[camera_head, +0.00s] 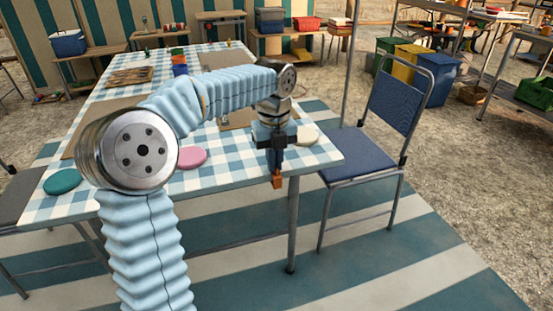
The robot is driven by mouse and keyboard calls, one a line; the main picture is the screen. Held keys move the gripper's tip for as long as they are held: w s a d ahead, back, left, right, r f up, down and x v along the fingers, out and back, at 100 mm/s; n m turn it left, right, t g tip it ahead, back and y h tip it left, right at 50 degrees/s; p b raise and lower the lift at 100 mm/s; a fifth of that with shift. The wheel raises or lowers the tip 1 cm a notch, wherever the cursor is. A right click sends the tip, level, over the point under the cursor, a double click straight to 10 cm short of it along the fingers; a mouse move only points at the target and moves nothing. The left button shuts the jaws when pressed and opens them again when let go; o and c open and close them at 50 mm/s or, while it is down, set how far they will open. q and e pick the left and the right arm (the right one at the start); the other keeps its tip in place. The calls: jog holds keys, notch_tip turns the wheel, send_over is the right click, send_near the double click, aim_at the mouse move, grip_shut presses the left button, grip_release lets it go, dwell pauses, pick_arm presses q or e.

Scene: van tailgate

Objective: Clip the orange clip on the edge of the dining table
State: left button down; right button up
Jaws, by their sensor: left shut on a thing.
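The dining table (237,178) has a blue and white checked top and grey metal legs. My left gripper (277,172) points down at the table's near edge, close to its right front corner. It is shut on the small orange clip (277,181), which shows just below the fingertips and in front of the edge. Whether the clip touches the table edge I cannot tell. My left arm covers part of the tabletop. My right gripper is not in view.
A blue folding chair (362,169) stands close to the table's right side. Pink (190,158), teal (62,181) and cream (306,135) discs lie on the tabletop. A game board (130,76) and small blue and green cups lie farther back. Striped floor in front is clear.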

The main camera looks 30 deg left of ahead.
pick_arm(q)
jog(key=shift+w+a, duration=0.25)
jog(key=shift+a, duration=0.05)
jog(key=shift+w+p, duration=0.1)
jog(key=shift+p, duration=0.25)
jog(key=shift+w+a+p, duration=0.3)
jog(key=shift+a+p, duration=0.2)
jog(key=shift+p, duration=0.05)
jog(key=c, duration=1.2)
grip_release()
notch_tip(320, 180, up, 14)
jog(key=shift+w+f, duration=0.1)
